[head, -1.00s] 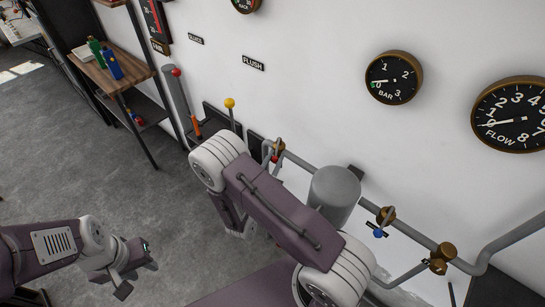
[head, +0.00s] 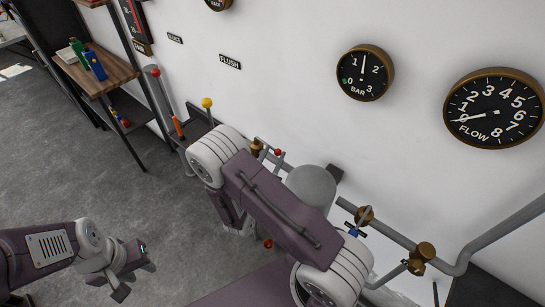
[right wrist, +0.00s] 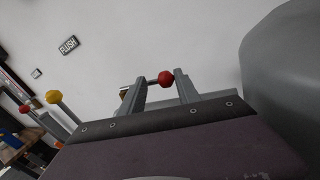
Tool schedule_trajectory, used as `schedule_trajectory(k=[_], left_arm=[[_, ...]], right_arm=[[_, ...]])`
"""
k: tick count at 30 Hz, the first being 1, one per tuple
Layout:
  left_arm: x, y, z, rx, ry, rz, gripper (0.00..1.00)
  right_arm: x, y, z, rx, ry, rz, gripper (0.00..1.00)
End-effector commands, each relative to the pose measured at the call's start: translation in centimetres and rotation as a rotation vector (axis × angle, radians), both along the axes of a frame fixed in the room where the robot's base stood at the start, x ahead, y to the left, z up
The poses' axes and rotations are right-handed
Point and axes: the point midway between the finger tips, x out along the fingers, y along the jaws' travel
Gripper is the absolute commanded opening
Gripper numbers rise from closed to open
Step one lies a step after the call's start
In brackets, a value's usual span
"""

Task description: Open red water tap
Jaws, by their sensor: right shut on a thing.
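The red water tap has a brass body (head: 256,147) on the wall pipe and a lever with a red knob (head: 278,152), now to the right of the body. In the right wrist view, the red knob (right wrist: 165,79) sits between the two fingers of my right gripper (right wrist: 160,82), which is shut on the tap's lever. In the head view my right arm hides most of that gripper. My left gripper (head: 136,280) is open and empty, low at the left, far from the tap.
A blue-handled tap (head: 354,231) and a brass fitting (head: 421,256) sit further right on the pipe. A grey cylinder (head: 312,185) stands near my right arm. The BAR gauge (head: 365,73) reads about 1.5; the FLOW gauge (head: 493,108) reads near 0. A yellow-knobbed lever (head: 207,103) stands left.

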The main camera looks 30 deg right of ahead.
Motion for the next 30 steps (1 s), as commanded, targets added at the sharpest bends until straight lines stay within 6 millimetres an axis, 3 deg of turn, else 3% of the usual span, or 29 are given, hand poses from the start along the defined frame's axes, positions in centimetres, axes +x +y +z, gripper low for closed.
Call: schedule_trajectory(k=[19, 20, 30], left_arm=[[0.0, 0.0, -0.04, 0.0, 0.0, 0.0, 0.36], [0.0, 0.0, -0.04, 0.0, 0.0, 0.0, 0.36], [0.01, 0.0, -0.07, 0.0, 0.0, 0.0, 0.36]], right_arm=[[0.26, 0.08, 0.35, -0.001, -0.012, 0.002, 0.0], [0.26, 0.08, 0.35, -0.001, -0.012, 0.002, 0.44], [0.19, 0.1, 0.12, -0.001, -0.005, 0.003, 0.45]])
